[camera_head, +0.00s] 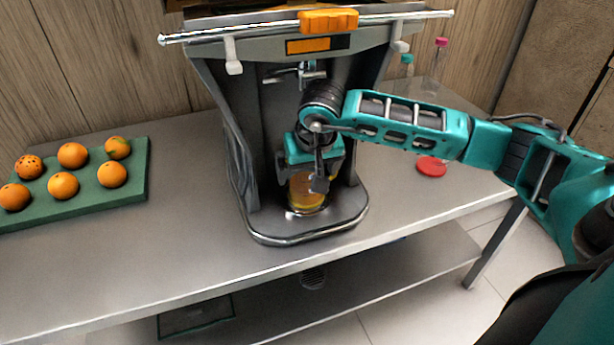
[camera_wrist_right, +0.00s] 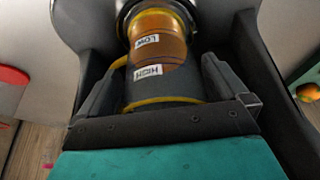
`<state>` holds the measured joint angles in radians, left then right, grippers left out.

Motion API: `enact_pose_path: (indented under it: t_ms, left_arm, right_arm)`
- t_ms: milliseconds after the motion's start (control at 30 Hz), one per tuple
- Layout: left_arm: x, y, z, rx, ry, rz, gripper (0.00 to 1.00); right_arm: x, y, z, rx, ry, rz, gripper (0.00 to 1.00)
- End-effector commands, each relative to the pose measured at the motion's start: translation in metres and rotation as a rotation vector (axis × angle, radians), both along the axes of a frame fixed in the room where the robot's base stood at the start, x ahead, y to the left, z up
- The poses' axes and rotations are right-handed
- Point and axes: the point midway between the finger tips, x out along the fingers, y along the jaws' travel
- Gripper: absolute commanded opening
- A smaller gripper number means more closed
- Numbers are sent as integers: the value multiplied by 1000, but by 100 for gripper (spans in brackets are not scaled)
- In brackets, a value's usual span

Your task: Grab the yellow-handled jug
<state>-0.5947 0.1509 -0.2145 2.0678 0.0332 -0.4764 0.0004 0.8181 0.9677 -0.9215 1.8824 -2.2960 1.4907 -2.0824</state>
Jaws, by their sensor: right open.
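The jug (camera_head: 304,192) stands on the base of the juicer (camera_head: 265,222), with orange juice in it. In the right wrist view the jug (camera_wrist_right: 160,48) shows upside down, with LOW and HIGH labels and a yellow rim. Part of its yellow handle (camera_wrist_right: 117,63) shows at its left side there. My right gripper (camera_head: 318,180) is inside the juicer's bay at the jug and hides part of it. In the wrist view its two open fingers (camera_wrist_right: 163,88) are on either side of the jug, with gaps visible. My left gripper is out of view.
A green tray (camera_head: 134,188) with several oranges (camera_head: 62,185) lies on the left of the steel table (camera_head: 190,235). A red lid (camera_head: 431,166) lies right of the juicer. Small capped bottles (camera_head: 440,58) stand behind. The juicer's side walls flank my gripper closely.

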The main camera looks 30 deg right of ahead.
Motion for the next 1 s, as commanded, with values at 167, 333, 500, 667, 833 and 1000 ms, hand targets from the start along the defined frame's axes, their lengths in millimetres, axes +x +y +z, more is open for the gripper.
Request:
enact_pose_path:
  t_ms: [167,333,500,667,833,1000]
  left_arm:
    - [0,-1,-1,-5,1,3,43]
    - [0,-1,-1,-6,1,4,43]
    - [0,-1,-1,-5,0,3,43]
    - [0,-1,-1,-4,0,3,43]
    - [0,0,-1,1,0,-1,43]
    - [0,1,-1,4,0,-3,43]
  right_arm:
    - [1,0,-3,1,0,0,100]
    - [1,0,-3,1,0,0,93]
    - [1,0,-3,1,0,0,77]
    - [1,0,-3,1,0,0,62]
    - [0,0,-3,1,0,0,45]
    - [1,0,-3,0,-2,0,44]
